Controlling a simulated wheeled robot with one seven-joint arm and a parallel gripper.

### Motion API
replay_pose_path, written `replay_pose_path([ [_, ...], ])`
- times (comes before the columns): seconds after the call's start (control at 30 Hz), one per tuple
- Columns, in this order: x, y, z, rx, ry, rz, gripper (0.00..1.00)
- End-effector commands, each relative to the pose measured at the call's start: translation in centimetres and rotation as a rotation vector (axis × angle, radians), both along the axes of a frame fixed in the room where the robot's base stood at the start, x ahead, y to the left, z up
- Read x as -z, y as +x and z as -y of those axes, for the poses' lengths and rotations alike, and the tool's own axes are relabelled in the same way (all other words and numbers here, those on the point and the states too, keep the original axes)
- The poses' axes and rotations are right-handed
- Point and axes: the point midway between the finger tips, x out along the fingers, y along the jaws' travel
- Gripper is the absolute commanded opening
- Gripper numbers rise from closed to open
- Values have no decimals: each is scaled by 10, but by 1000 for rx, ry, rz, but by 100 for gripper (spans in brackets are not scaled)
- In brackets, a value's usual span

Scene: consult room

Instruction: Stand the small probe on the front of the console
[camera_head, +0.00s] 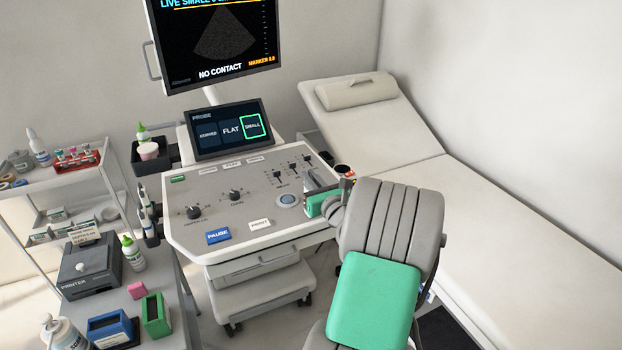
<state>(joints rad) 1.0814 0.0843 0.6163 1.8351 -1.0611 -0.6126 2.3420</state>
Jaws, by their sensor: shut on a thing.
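The console (205,235) stands in the middle, with a light grey control panel of knobs, sliders and buttons. Its small screen (229,131) has SMALL outlined in green. The large monitor (215,40) reads "LIVE SMALL" and "NO CONTACT". My gripper (322,190) is at the right front corner of the panel, partly hidden by my own grey and green arm. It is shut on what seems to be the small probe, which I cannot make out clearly. Other probes (148,212) sit in holders at the console's left side.
A cream exam couch (500,190) fills the right side. At lower left, a cart holds a printer (90,268), a green-capped bottle (133,252), and blue (110,328) and green (155,315) boxes. Blue PAUSE (218,236) and white PRINT (260,225) buttons lie along the panel's front.

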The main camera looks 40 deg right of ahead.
Motion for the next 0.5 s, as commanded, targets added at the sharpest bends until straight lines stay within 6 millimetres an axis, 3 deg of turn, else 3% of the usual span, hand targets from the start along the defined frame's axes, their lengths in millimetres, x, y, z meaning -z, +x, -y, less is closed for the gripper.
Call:
replay_pose_path([
  [0.27,2,0,0,0,-1,2,0],
  [0.3,1,0,0,0,0,1,11],
  [0.5,1,0,0,0,-1,1,28],
])
